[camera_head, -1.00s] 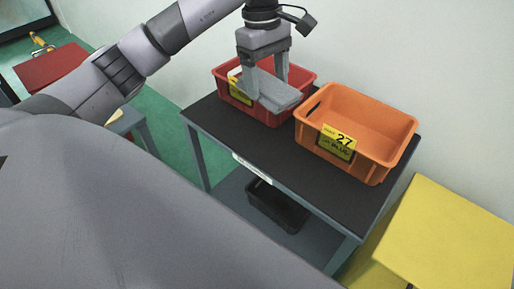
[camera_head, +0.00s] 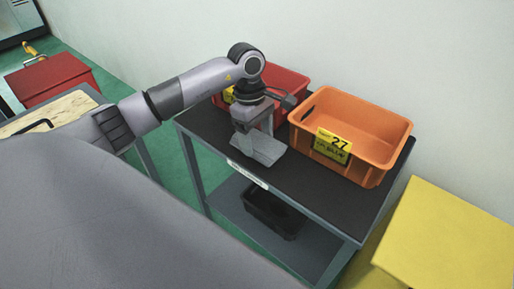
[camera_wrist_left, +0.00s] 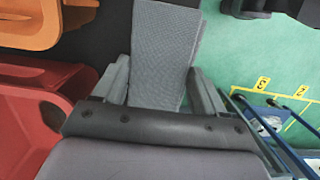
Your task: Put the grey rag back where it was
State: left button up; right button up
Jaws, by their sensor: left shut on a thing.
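The grey rag (camera_wrist_left: 162,50) is a flat textured piece of cloth between the two fingers of my left gripper (camera_wrist_left: 160,85) in the left wrist view. In the head view the rag (camera_head: 258,150) shows below the left gripper (camera_head: 255,138), at the front edge of the dark table top (camera_head: 310,185), in front of the red bin (camera_head: 290,82). My left gripper is shut on the rag. I cannot tell whether the rag touches the table. My right gripper is not in view.
An orange bin (camera_head: 372,125) with a yellow label marked 27 stands to the right on the table. A black bin (camera_head: 273,212) sits on the lower shelf. A yellow box (camera_head: 450,240) stands at the right. The table top before the orange bin is clear.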

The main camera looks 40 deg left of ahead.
aim_at(256, 140)
pick_arm(q)
jog(key=shift+f, duration=2.1)
jog(key=shift+f, duration=0.2)
jog(key=o, duration=0.9)
jog(key=shift+o, duration=0.2)
jog(key=shift+r, duration=0.1)
jog(key=shift+r, duration=0.15)
jog(key=r, duration=0.4)
jog(key=a+r, duration=0.1)
jog(key=r, duration=0.6)
jog(key=shift+a+r, duration=0.4)
jog(key=shift+d, duration=0.1)
